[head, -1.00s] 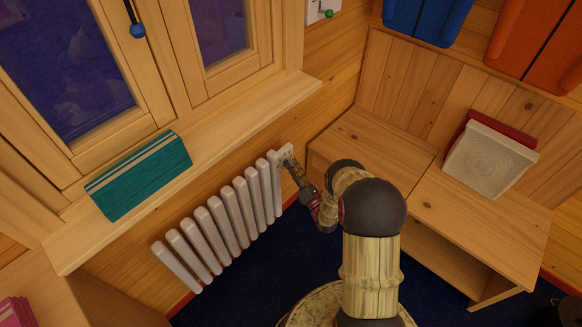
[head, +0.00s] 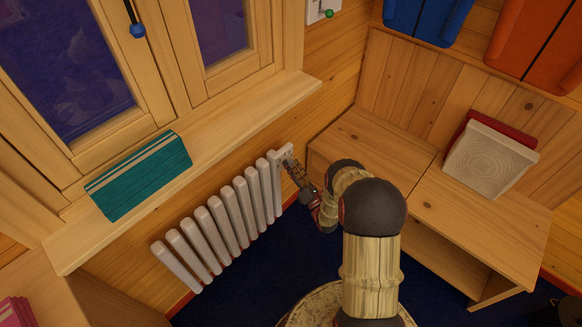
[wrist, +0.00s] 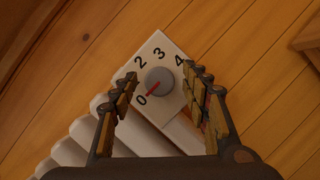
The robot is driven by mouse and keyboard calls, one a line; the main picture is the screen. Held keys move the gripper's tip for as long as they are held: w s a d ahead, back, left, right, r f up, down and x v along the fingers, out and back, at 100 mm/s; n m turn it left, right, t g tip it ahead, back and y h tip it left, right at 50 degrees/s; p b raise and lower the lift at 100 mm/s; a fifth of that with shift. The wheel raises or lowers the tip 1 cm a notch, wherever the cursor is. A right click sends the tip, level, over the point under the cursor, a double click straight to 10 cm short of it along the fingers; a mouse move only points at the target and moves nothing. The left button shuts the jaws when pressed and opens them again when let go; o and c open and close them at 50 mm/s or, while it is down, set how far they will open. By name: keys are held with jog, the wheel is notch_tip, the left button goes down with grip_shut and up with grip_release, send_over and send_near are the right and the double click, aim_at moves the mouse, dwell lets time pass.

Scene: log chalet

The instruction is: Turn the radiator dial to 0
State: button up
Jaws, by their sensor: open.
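The radiator dial (wrist: 160,81) is a round grey knob on a white plate (wrist: 152,53) with dark numbers, of which 0, 2, 3 and 4 are readable. Its red pointer is aimed at the 0. My gripper (wrist: 161,76) is open in the wrist view, one finger on each side of the dial. Gaps show between the fingers and the knob, and nothing is held. In the head view my gripper (head: 291,167) is at the plate at the upper right end of the white radiator (head: 228,223); the dial itself is hidden there.
Dark blue floor (head: 270,258) is open below the radiator.

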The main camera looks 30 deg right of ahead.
jog(key=v, duration=1.1)
jog(key=shift+s, duration=0.45)
